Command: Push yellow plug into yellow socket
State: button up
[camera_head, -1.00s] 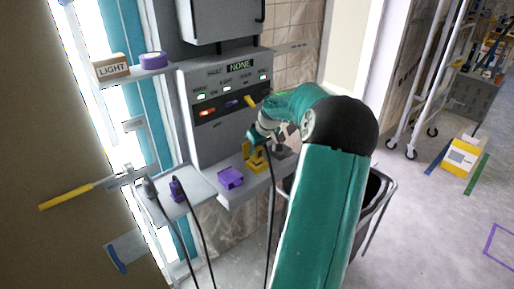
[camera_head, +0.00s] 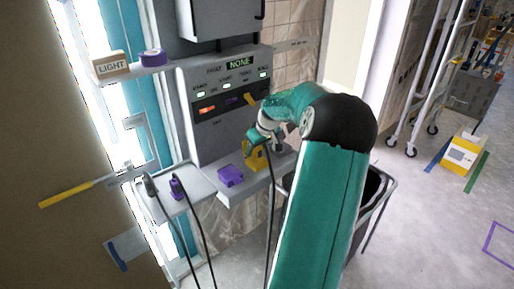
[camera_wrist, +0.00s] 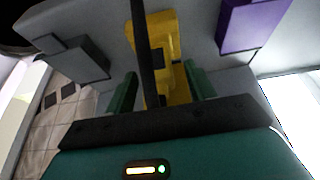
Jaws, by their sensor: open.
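The yellow socket (camera_head: 256,160) stands on the grey shelf under the panel, and its yellow body also shows in the wrist view (camera_wrist: 156,32). The yellow plug (camera_wrist: 180,88) is between my fingers, against the socket, with a black cable (camera_wrist: 143,50) crossing in front. I cannot tell how deep the plug sits in the socket. My gripper (camera_wrist: 160,72) is open, with one green finger on each side of the yellow parts. In the head view my gripper (camera_head: 259,139) is right above the socket and partly hides it.
A purple block (camera_head: 230,176) sits left of the yellow socket on the shelf, and a dark grey block (camera_wrist: 78,62) lies on the other side. A purple plug (camera_head: 177,187) with a cable rests on the left side shelf. A dark bin (camera_head: 375,190) stands right of my arm.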

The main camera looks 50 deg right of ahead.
jog(key=v, duration=1.3)
jog(key=shift+s+r, duration=0.15)
jog(key=shift+r, duration=0.2)
jog(key=w+a+r+n, duration=0.1)
jog(key=w+a+r, duration=0.1)
jog(key=a, duration=1.1)
jog(key=w+a+r+n, duration=0.1)
jog(key=w+a, duration=0.1)
jog(key=a, duration=1.2)
jog(key=s+a+f, duration=0.1)
jog(key=s+a, duration=0.5)
jog(key=a, duration=0.4)
jog(key=s+a+f+t+y, duration=0.1)
jog(key=s+a, duration=0.6)
jog(key=a, duration=0.3)
jog(key=shift+a+f, duration=0.2)
jog(key=shift+f, duration=0.15)
